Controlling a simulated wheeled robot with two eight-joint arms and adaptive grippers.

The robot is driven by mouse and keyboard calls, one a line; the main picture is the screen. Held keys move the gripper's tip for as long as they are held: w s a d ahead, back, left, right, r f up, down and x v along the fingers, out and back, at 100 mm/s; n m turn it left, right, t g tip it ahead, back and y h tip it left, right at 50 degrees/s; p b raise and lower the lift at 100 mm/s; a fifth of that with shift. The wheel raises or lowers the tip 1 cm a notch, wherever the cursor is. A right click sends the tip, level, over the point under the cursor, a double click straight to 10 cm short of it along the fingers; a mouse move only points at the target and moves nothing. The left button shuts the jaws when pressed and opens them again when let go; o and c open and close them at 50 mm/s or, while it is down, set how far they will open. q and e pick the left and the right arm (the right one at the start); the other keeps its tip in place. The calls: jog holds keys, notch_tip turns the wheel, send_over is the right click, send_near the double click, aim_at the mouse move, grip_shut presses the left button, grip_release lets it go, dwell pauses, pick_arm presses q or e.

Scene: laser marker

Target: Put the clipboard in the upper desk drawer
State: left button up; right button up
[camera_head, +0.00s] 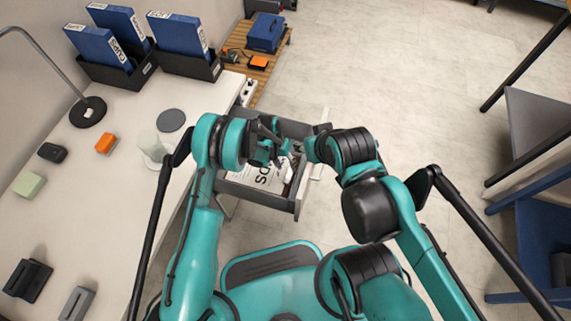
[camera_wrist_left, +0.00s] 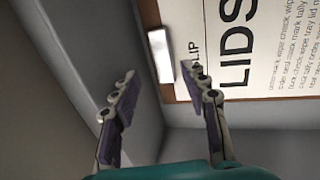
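The clipboard (camera_head: 262,178) lies inside the open grey drawer (camera_head: 302,190) of the desk, its white sheet facing up. In the left wrist view, the clipboard (camera_wrist_left: 240,45) shows a brown edge, large "LIDS" lettering and a metal clip close to the grey drawer wall (camera_wrist_left: 112,60). My left gripper (camera_head: 272,150) is over the drawer; in its wrist view, its fingers (camera_wrist_left: 159,72) are spread with nothing between them, near the clip end. My right gripper (camera_head: 303,150) is at the drawer's far right side; its fingers are too small and covered to judge.
The white desk (camera_head: 90,215) on the left holds blue binders (camera_head: 180,35) in black holders, a lamp base (camera_head: 87,112), an orange block (camera_head: 106,144) and a pale cylinder (camera_head: 151,145). A blue chair (camera_head: 530,240) stands right. Open floor lies beyond the drawer.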

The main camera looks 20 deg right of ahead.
pick_arm(q)
jog(key=p+v, duration=0.4)
jog(key=v, duration=0.8)
jog(key=shift+r, duration=0.2)
jog(key=a+r+n+t, duration=0.2)
jog(key=a+r, duration=0.5)
jog(key=r, duration=0.4)
jog(key=a+r+n+t, duration=0.1)
jog(key=a+r+t, duration=0.1)
jog(key=a+r, duration=0.7)
jog(key=s+a+r+n+t+y, duration=0.1)
jog(key=s+a+r+n+t, duration=0.1)
jog(key=s+a+r, duration=0.3)
jog(key=s+a+r+n+t+y, duration=0.1)
jog(key=s+a+r, duration=0.4)
jog(key=s+a, duration=0.5)
jog(key=shift+s+r+n+t, duration=0.2)
jog(key=shift+s+n+t, duration=0.2)
jog(key=shift+s+t, duration=0.6)
